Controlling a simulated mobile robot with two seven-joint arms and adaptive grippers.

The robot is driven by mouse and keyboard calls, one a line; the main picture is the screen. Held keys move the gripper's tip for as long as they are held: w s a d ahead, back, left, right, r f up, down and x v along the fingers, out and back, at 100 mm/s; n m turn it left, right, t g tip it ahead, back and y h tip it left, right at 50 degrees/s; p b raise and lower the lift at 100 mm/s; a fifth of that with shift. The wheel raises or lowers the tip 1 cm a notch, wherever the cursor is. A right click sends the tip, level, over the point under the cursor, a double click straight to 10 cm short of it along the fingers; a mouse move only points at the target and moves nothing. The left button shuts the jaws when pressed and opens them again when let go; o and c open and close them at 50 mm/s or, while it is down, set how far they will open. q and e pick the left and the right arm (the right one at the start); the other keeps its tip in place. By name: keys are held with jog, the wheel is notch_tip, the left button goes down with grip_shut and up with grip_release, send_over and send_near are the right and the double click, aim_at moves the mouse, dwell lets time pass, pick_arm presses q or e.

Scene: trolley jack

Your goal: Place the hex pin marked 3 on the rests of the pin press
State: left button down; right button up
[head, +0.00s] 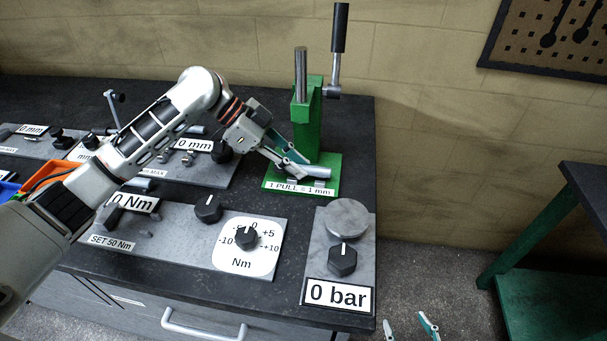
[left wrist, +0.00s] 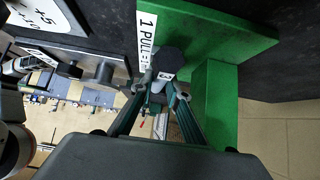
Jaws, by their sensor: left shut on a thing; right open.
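The green pin press (head: 306,125) stands at the back of the bench, its base plate labelled "1 PULL = 1 mm". My left gripper (head: 301,170) is over that plate, in front of the column, shut on the hex pin (head: 318,171). The pin looks like a short silvery bar lying roughly level. My right gripper (head: 410,329) is open and empty at the bottom edge.
The press lever (head: 338,45) stands upright beside the column. A torque panel (head: 180,240) and a "0 bar" panel (head: 348,240) lie nearer the front. An orange bin (head: 62,172) is at left. A green-legged table (head: 540,225) stands at right, across a floor gap.

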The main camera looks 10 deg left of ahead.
pick_arm(q)
jog(key=shift+f, duration=0.25)
jog(key=shift+a, duration=0.1)
jog(key=shift+f, duration=0.15)
jog(key=c, duration=2)
grip_release()
jog(key=shift+f, duration=0.1)
jog(key=shift+o, duration=0.2)
jog(key=shift+r, duration=0.25)
jog(key=v, duration=1.2)
